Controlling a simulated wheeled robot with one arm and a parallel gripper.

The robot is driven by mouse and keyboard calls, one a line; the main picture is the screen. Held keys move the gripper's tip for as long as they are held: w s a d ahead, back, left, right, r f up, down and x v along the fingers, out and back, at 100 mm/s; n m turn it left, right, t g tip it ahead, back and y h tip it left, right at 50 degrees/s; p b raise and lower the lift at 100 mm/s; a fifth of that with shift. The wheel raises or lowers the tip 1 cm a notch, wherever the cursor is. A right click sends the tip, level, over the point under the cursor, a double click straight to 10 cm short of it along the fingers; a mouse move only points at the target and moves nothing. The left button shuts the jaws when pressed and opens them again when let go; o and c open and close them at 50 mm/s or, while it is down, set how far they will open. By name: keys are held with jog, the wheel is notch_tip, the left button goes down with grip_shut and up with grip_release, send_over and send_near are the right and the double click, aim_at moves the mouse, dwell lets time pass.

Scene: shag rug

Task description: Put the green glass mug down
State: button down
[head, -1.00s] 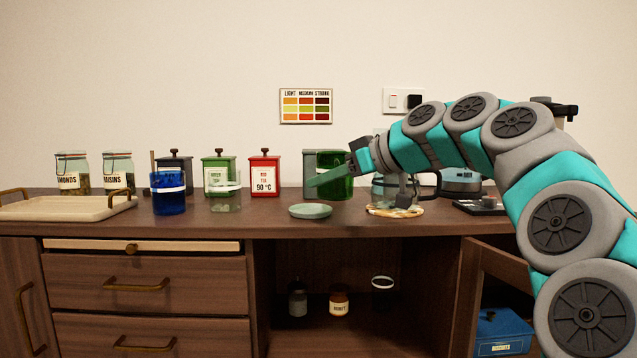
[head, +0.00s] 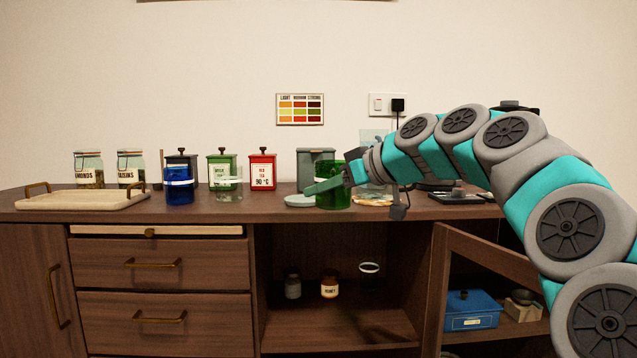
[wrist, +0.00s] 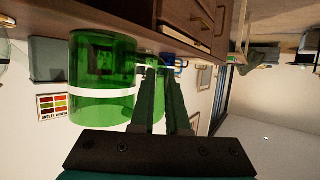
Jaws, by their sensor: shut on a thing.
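I cannot tell whether the mug's base touches the counter.
A blue mug (head: 179,187), a clear glass mug (head: 228,186), and green (head: 222,161) and red (head: 263,172) canisters stand left. A wooden tray (head: 85,203) sits far left. Counter between clear mug and saucer is bare. A cabinet door (head: 490,262) hangs open below right.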

jog(key=w+d+f+m+t+h, duration=0.1)
jog(key=f+m+h, duration=0.3)
jog(key=f, duration=0.7)
jog(key=w+d+f+m+t+h, duration=0.1)
jog(key=d+f+m+h, duration=0.3)
jog(key=f, duration=0.6)
jog(key=w+d+f+m+t+h, duration=0.2)
jog(key=w+d+f+m+h, duration=0.1)
jog(key=f, duration=0.8)
jog(key=shift+f+m+h, duration=0.35)
jog(key=shift+m+h, duration=0.45)
jog(key=shift+h, duration=0.4)
jog(key=shift+d+f, duration=0.1)
